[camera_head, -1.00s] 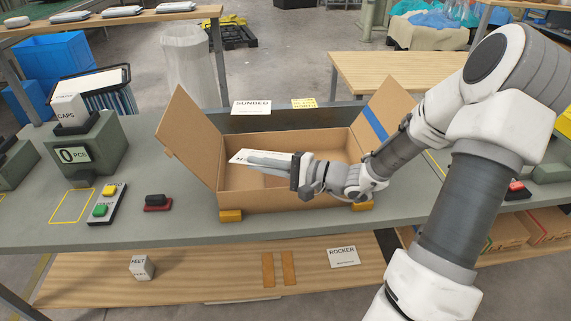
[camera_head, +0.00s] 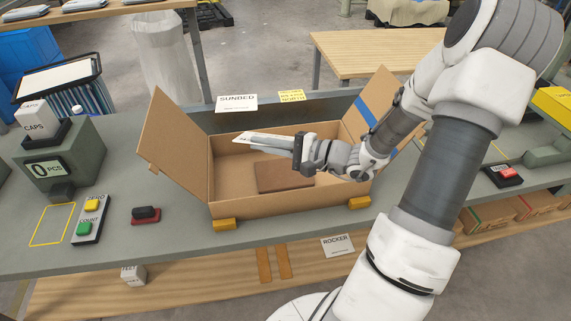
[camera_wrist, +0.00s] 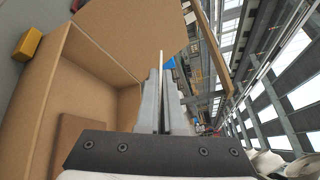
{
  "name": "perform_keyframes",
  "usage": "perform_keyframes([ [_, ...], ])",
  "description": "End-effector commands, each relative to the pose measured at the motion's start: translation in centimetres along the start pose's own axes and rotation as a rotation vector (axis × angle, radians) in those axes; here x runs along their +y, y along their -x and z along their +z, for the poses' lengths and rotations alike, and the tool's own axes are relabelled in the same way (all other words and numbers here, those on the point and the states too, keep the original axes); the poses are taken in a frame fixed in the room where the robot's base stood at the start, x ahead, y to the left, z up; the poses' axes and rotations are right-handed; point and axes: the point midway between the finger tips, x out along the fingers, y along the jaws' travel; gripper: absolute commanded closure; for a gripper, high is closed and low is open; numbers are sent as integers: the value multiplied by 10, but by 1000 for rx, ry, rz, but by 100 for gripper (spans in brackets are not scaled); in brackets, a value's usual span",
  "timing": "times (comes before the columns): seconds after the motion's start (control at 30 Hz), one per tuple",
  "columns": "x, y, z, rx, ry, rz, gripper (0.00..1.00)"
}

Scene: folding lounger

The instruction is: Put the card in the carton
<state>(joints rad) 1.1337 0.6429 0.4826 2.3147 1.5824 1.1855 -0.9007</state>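The open carton (camera_head: 240,207) is a brown cardboard box on the grey bench, with side flaps spread outward. It also shows at the left of the wrist view (camera_wrist: 40,95). My gripper (camera_head: 268,144) is over the carton's upper part, pointing left. Its fingers are closed on a thin white card (camera_head: 252,137). In the wrist view the card (camera_wrist: 161,75) shows edge-on between the two grey fingers (camera_wrist: 160,105). Much of its face is hidden by the fingers. A flat brown piece (camera_head: 285,176) lies on the carton floor below my gripper.
Yellow blocks (camera_head: 224,224) sit at the carton's front corners. A counter (camera_head: 60,165), a button box (camera_head: 89,218) and a red-based switch (camera_head: 146,214) stand left. A sign reading SUNBED (camera_head: 237,103) stands behind. My arm covers the right side.

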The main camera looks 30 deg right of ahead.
Motion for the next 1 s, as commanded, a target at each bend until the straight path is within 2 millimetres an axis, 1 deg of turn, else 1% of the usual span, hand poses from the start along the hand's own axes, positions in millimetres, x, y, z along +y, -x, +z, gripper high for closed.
perform_keyframes([
  [0.03, 5, 10, -10, 4, -3, -3, 100],
  [0.1, 10, 21, -22, 3, -2, -3, 100],
  [0.2, 16, 34, -34, 1, 0, -2, 100],
  [0.3, 20, 41, -40, 0, 0, -1, 100],
  [0.43, 26, 43, -45, -1, 0, 0, 100],
  [0.6, 47, 41, -55, -2, -3, 0, 100],
  [0.7, 55, 40, -58, -2, -1, 0, 100],
  [1.0, 57, 40, -60, -1, 2, 1, 100],
])
